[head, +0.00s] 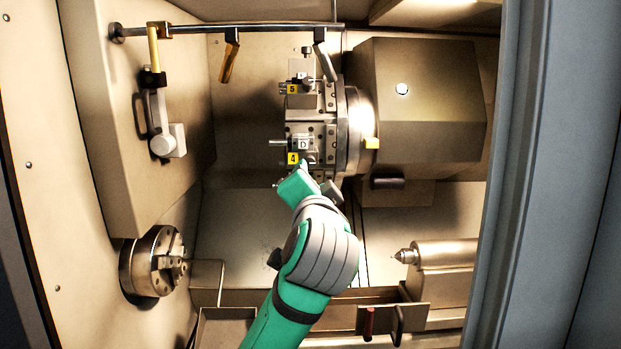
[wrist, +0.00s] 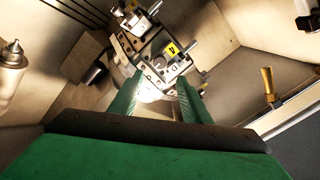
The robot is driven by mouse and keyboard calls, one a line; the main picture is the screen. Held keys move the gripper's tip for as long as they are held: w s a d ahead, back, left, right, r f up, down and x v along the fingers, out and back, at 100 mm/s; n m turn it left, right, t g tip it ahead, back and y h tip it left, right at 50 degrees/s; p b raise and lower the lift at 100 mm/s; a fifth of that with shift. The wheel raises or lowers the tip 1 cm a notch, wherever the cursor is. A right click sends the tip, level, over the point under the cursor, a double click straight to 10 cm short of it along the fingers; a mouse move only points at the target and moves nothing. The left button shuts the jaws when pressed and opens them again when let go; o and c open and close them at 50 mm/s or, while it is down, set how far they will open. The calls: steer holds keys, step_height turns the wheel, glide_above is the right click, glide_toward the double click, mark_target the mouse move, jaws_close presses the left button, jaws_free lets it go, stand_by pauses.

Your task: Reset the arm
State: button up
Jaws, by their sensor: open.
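My green and grey arm reaches up into the turning machine in the head view. My gripper (wrist: 160,108) is open in the wrist view, its two green fingers spread with nothing seen between them. It points toward the tool turret (head: 333,125), close to the station with the yellow 4 label (head: 292,158). The turret also shows in the wrist view (wrist: 138,42), with the same 4 label (wrist: 172,50) just beyond the fingers. In the head view the fingertips are partly hidden by my wrist. I cannot tell whether a finger touches the turret.
The chuck (head: 153,262) is at the lower left, and the tailstock (head: 440,258) at the lower right. A rail (head: 230,28) with hanging levers crosses the top. The large turret housing (head: 425,100) stands right. The machine's door frame (head: 520,200) bounds the right side.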

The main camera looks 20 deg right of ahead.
steer(key=shift+d, duration=0.1)
step_height(320, 180, down, 20)
steer(key=w+a+n+h, duration=0.1)
steer(key=a+n, duration=0.1)
steer(key=n, duration=0.2)
steer(key=s+a+f+n+y, duration=0.1)
steer(key=s+a+f+n, duration=0.1)
steer(key=s+f, duration=0.35)
steer(key=s+a+f+n, duration=0.2)
steer(key=f, duration=0.7)
steer(key=s+a+f+n+y, duration=0.15)
steer(key=s+f, duration=0.25)
steer(key=f, duration=0.4)
steer(key=s+a+f+n+g+y, duration=0.1)
steer(key=s+a+f, duration=0.2)
steer(key=s+f, duration=0.35)
steer(key=s+a+f+n+y, duration=0.1)
steer(key=s+a+f+n, duration=0.2)
steer(key=s, duration=0.6)
steer(key=s+a, duration=0.3)
steer(key=s, duration=0.7)
steer(key=s+a+f+g+y, duration=0.1)
steer(key=s+a, duration=0.2)
steer(key=s, duration=0.7)
steer(key=shift+f, duration=0.3)
